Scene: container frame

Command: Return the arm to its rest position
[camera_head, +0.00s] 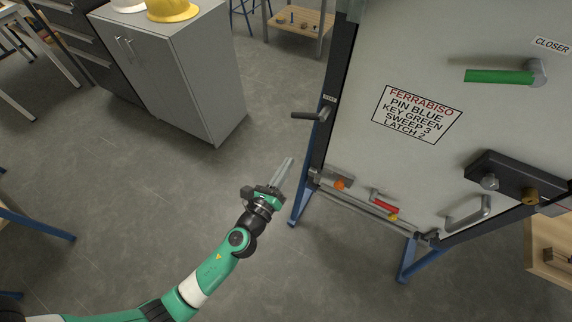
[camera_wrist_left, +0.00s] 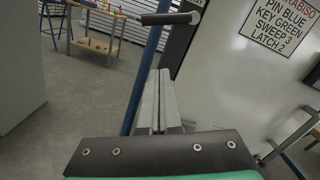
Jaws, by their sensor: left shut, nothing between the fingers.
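My left gripper (camera_head: 285,172) is shut and empty, held in the air over the grey floor just left of the panel frame. It points up and to the right in the head view. In the left wrist view its two fingers (camera_wrist_left: 157,100) lie side by side with nothing between them. The grey panel (camera_head: 420,60) stands upright to the right, apart from the fingers as far as I can tell. My right gripper does not show in either view.
The panel carries a dark-gripped handle (camera_head: 308,115), a green handle (camera_head: 500,77), a red handle (camera_head: 385,206), a black block (camera_head: 515,180) and a printed sign (camera_head: 417,114). Blue legs (camera_head: 299,205) support its frame. A grey cabinet (camera_head: 180,75) stands at the left. Floor between is clear.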

